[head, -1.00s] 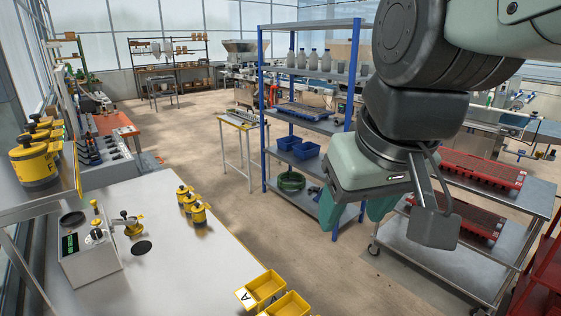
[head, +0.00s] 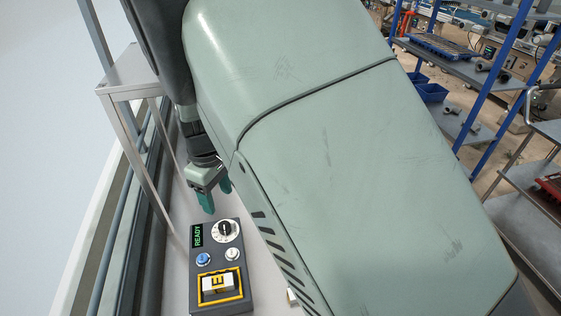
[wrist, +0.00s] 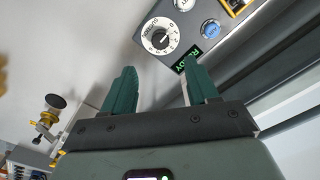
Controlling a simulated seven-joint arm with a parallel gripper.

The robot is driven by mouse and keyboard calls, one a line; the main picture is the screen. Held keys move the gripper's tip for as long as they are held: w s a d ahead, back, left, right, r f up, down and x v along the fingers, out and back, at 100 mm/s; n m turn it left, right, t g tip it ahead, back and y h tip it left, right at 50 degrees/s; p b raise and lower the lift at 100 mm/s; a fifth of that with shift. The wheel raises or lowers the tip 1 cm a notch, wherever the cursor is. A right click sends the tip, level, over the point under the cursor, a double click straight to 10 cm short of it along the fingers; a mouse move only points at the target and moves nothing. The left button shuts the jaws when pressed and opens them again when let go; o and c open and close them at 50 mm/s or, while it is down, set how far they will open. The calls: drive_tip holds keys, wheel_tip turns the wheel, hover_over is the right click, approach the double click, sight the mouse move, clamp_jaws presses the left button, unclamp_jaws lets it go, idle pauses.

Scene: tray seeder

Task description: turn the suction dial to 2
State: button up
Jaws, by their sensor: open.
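The suction dial (head: 226,231) is a round white-rimmed knob with a black centre on a dark control panel (head: 236,305). It also shows in the wrist view (wrist: 160,36), with printed digits around its rim; I cannot tell which digit it points at. My gripper (head: 216,199) has green fingers and is just beyond the panel's far end in the head view, apart from the dial. In the wrist view my gripper (wrist: 159,70) is open and empty, with the dial ahead of the gap between its fingertips.
A green READY display (head: 197,235) sits beside the dial. A blue button (head: 203,259), a pale button (head: 232,254) and a yellow-framed block marked E (head: 217,284) are on the same panel. A metal stand (head: 127,66) rises at the left. Blue shelving (head: 505,60) stands far right.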

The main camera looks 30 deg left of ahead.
sight(224, 225)
wheel_tip(224, 225, down, 11)
drive_tip(key=shift+r, duration=0.1)
idle(0.3)
drive_tip(key=c, duration=1)
drive_tip(key=shift+c, duration=0.2)
drive_tip(key=shift+m, duration=0.4)
drive_tip(key=m, duration=0.4)
drive_tip(key=shift+m, duration=0.4)
drive_tip(key=m, duration=0.6)
drive_tip(key=shift+s, duration=0.1)
